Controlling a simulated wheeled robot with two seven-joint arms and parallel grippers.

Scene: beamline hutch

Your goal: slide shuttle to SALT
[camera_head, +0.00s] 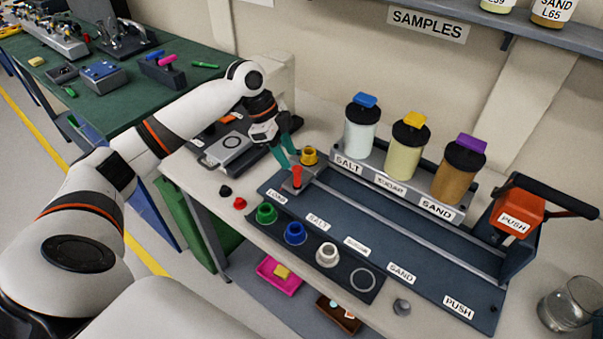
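The shuttle (293,187) is a small grey carriage with an upright red handle, at the left end of the dark rail track (375,222), by the LOAD label (277,196). A yellow cup (309,156) sits at its back. The SALT label (318,221) on the track lies to the right of the shuttle. The SALT dispenser (361,132), with pale contents and a blue top, stands behind the track. My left gripper (291,160) has teal fingers apart, just above the red handle; contact is unclear. My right gripper is out of view.
Yellow-topped (405,148) and purple-topped SAND (457,172) dispensers stand right of SALT. An orange PUSH block (516,208) with a black handle is at the right end. A glass beaker (569,303) is at right.

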